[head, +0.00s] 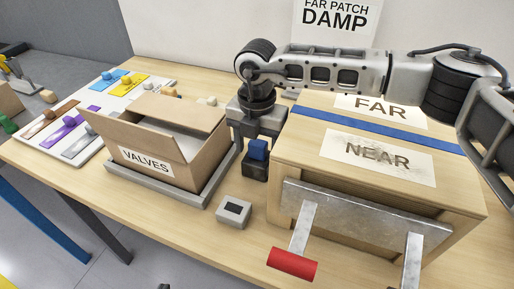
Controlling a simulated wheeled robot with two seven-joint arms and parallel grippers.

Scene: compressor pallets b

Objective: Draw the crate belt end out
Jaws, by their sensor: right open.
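The wooden crate (282,150) stands at the right, with a blue belt (375,128) running across its top between the FAR and NEAR labels. A small blue piece (258,148) sits in a black block (254,168) beside the crate's left side; I cannot tell whether it joins the belt. My right gripper (259,140) points down from the arm that comes in from the right. It is open, with its fingers around or just above the blue piece; contact is unclear. My left gripper is not in view.
An open VALVES carton (147,161) stands in a grey tray left of the gripper. A small grey box (234,211) stands in front. A metal plate (362,217) with a red handle (292,264) is on the crate's front. A parts board (98,103) lies left.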

